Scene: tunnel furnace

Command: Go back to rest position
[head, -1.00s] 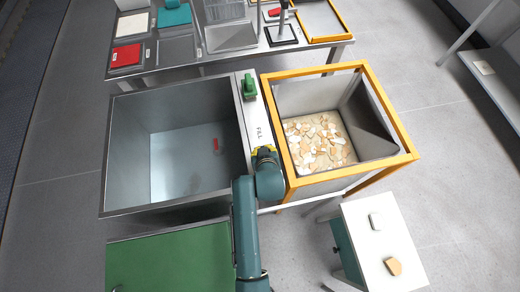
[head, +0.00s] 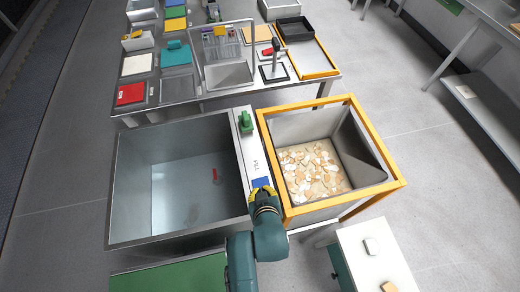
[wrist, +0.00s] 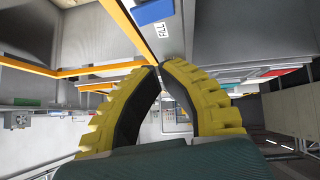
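My gripper (wrist: 159,68) shows in the wrist view as two yellow ribbed fingers with dark inner pads. Their tips meet and nothing is between them. In the head view my arm comes up from the bottom and its end lies just below a blue switch block; the fingers are hidden there. The blue block (head: 261,183) sits on the grey strip by the FILL label, and also shows in the wrist view (wrist: 152,12), apart from the fingertips. A green switch (head: 245,122) stands at the far end of the strip.
A steel tank (head: 140,190) with water and a small red object (head: 215,175) lies left. A yellow-framed bin (head: 375,195) with pale chips lies right. A white stand (head: 350,240) is lower right. A loaded bench (head: 215,98) stands behind. Floor at far left is open.

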